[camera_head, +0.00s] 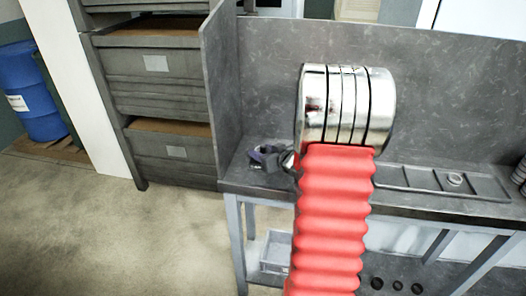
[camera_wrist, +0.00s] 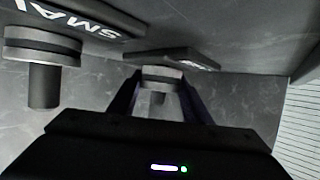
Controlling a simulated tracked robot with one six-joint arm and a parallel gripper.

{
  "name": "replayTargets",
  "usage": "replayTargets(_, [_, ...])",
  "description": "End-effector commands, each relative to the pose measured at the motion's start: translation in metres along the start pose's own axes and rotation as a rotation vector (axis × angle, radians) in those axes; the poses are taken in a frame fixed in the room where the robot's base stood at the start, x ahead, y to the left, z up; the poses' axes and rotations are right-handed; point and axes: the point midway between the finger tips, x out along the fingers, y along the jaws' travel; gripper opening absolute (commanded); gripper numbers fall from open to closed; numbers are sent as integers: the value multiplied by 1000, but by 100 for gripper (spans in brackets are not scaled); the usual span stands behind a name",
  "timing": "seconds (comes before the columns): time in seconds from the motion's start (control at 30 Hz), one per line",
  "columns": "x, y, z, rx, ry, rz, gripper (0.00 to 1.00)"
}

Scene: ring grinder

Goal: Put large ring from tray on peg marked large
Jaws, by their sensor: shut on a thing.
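In the wrist view my gripper (camera_wrist: 158,100) has its two dark fingers on either side of a grey round ring (camera_wrist: 162,75), shut on it. A short peg-like stub (camera_wrist: 157,99) shows just below the ring; I cannot tell whether the ring is around it. A dark sign plate (camera_wrist: 172,56) lies right by the ring, its lettering unreadable. To the left, a dark peg (camera_wrist: 43,88) with a wide disc at its base stands by a plate lettered "SMAL" (camera_wrist: 85,22). In the head view my gripper (camera_head: 268,158) is small and dark at the bench's left end, partly hidden by my arm.
The grey bench (camera_head: 240,182) has a raised back and left side wall. A long compartment tray (camera_head: 405,189) lies on its right part, with one small ring (camera_head: 455,179) in it. Drawers (camera_head: 160,75) stand to the left, a blue barrel (camera_head: 40,110) farther left. Floor at left is clear.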

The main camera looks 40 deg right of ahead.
Motion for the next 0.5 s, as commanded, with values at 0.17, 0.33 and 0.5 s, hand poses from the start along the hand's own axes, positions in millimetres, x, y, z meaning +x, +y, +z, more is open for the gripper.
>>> replayTargets(0.17, [1, 1, 2, 0, 0, 1, 17])
replayTargets(0.33, [1, 1, 2, 0, 0, 1, 52])
replayTargets(0.5, [0, 1, 3, 0, -1, 1, 52])
